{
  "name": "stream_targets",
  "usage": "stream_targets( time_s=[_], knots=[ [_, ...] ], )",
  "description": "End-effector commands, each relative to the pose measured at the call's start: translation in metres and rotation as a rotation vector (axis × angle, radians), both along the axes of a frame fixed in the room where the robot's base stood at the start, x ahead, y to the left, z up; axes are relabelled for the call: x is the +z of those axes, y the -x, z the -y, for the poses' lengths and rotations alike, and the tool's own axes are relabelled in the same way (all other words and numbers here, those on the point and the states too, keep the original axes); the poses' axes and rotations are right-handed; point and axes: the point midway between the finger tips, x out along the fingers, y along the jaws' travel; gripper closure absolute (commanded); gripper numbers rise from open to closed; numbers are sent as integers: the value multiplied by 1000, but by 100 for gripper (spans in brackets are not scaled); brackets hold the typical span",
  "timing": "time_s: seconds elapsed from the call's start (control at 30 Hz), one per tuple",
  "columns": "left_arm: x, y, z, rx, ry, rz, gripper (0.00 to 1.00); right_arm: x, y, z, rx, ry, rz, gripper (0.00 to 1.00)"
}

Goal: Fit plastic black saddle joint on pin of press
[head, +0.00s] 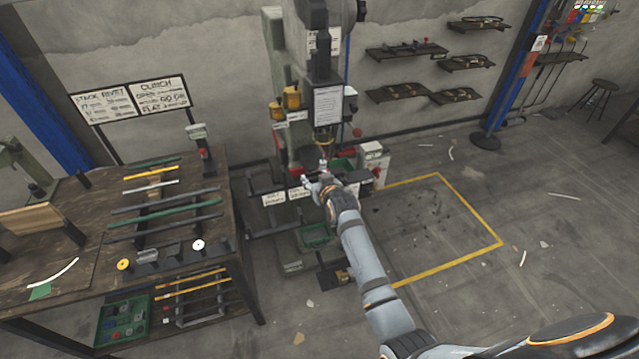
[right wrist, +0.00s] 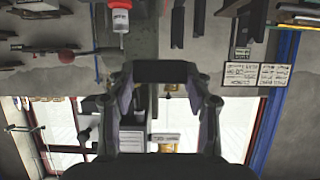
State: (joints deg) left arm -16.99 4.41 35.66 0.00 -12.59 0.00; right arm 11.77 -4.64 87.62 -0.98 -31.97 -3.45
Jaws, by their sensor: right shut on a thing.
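The rivet press (head: 277,75) stands against the wall in the middle of the head view, with a green column and a dark upper head. My right gripper (head: 318,174) is in front of its lower working area, small and partly merged with the parts behind it. In the right wrist view, my right gripper's two fingers are shut on a black block-like piece, the black saddle joint (right wrist: 162,70), held across the fingertips. The press pin cannot be made out clearly; I cannot tell whether the joint touches it. My left gripper is not in view.
A wooden workbench (head: 60,290) with coloured strips and a green parts bin (head: 124,322) stands at left. A yellow-marked floor area (head: 440,225) right of the press is mostly clear. Wall shelves (head: 405,50) hang behind. The wrist view appears upside down.

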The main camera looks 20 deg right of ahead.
Motion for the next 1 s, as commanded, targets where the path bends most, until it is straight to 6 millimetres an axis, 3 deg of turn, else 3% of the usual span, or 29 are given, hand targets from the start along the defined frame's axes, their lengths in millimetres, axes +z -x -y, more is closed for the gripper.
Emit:
stream_targets(
  time_s=[0.37, 1.0],
  knots=[
    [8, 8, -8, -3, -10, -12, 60, 3, 0, 0, 0, 1, -2, 74],
    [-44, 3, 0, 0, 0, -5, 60, -12, -63, 36, 0, 3, 1, 74]
  ],
)
